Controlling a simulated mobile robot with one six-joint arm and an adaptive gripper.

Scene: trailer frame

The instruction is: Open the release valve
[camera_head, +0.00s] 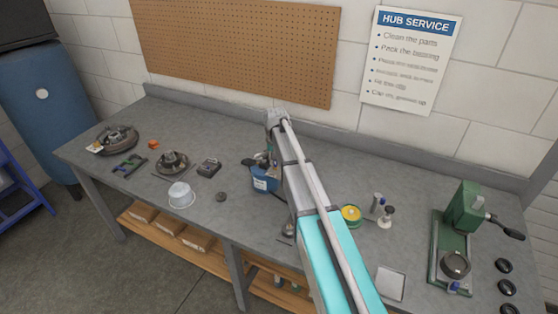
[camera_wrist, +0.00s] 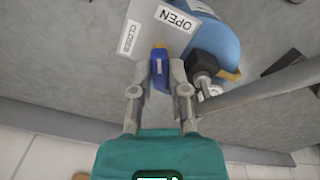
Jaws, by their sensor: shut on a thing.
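The release valve's blue handle (camera_wrist: 159,68) with an orange-yellow end is between my fingertips in the wrist view. My gripper (camera_wrist: 160,76) is shut on it. A pale plate (camera_wrist: 158,40) lies beyond the handle, with a CLOSED label (camera_wrist: 129,37) at its left and an OPEN label (camera_wrist: 176,18) at its upper right. The handle lies below and between the two labels. A blue rounded body (camera_wrist: 216,42) is to the right of the plate. In the head view the blue unit (camera_head: 263,183) stands mid-bench, and my arm hides the gripper and the handle.
A dark knob-like fitting (camera_wrist: 203,65) sits close to the right finger. On the grey bench (camera_head: 240,220) stand a white tub (camera_head: 181,195), a round dark hub part (camera_head: 172,162) and a yellow-green tin (camera_head: 351,215). A green press (camera_head: 463,232) is at the right. The wall is behind.

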